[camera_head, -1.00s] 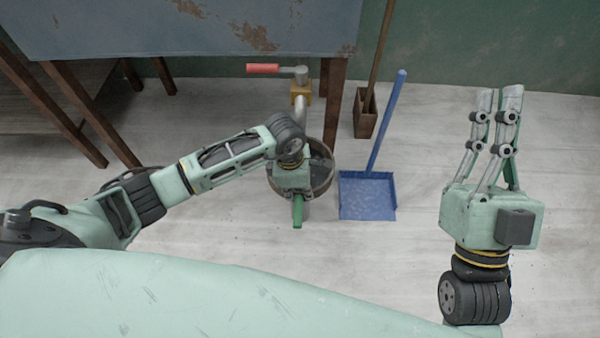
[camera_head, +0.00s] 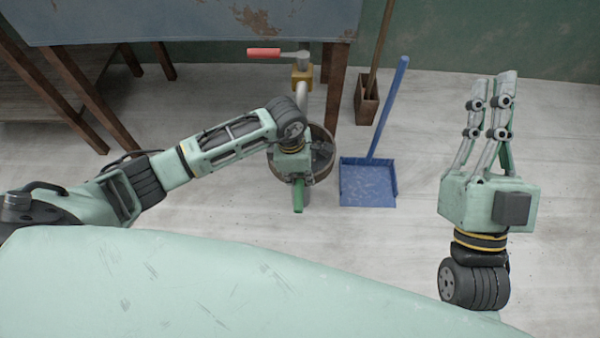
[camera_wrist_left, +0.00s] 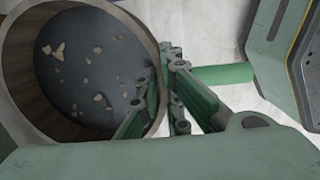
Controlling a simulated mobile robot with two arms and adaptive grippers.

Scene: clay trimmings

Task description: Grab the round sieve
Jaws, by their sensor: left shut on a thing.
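The round sieve (camera_head: 323,152) stands on the floor below the tap in the head view, partly covered by my left wrist. In the left wrist view the sieve (camera_wrist_left: 20,80) has a brown round wall and a dark inside with several pale clay bits. A green handle (camera_wrist_left: 225,73) points away from its rim; it also shows in the head view (camera_head: 298,197). My left gripper (camera_head: 298,178) is shut at the rim and handle; its fingers hide the exact contact. My right gripper (camera_head: 494,80) points up at the right, empty; its finger gap is unclear.
A tap with a red lever (camera_head: 264,52) and a table leg (camera_head: 337,85) stand just behind the sieve. A blue dustpan (camera_head: 368,183) lies to its right, with a wooden box (camera_head: 366,105) behind. The pale floor between dustpan and right gripper is clear.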

